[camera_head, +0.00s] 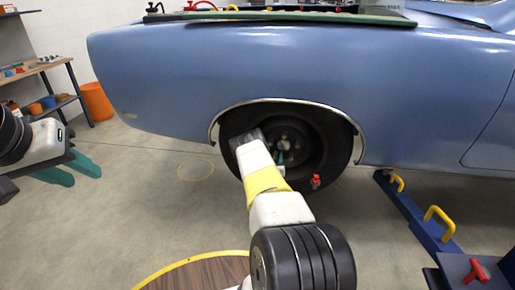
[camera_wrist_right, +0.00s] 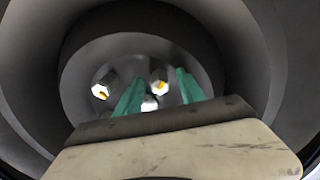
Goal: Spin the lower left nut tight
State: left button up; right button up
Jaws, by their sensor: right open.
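The wheel (camera_head: 335,140) sits in the blue car's arch, with its hub partly hidden behind my right arm. In the right wrist view, three pale nuts with hollow ends show inside the hub: one at the left (camera_wrist_right: 104,86), one at the upper middle (camera_wrist_right: 158,80) and one lower (camera_wrist_right: 149,103). My right gripper (camera_wrist_right: 160,90) is open, its teal fingers reaching into the hub on either side of the upper and lower nuts. I cannot tell whether they touch a nut. In the head view its fingertips (camera_head: 282,157) are at the hub. My left gripper (camera_head: 72,170) is open and empty, away at the left.
The blue car body (camera_head: 300,70) fills the back. A blue stand with yellow handles (camera_head: 438,220) is on the right, and a red-handled item (camera_head: 476,270) is near the front corner. An orange bin (camera_head: 97,102) and a workbench (camera_head: 35,72) are at the left. The left floor is clear.

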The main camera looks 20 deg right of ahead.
jog(key=shift+w+d, duration=0.25)
jog(key=shift+w, duration=0.2)
jog(key=shift+c, duration=0.3)
grip_shut()
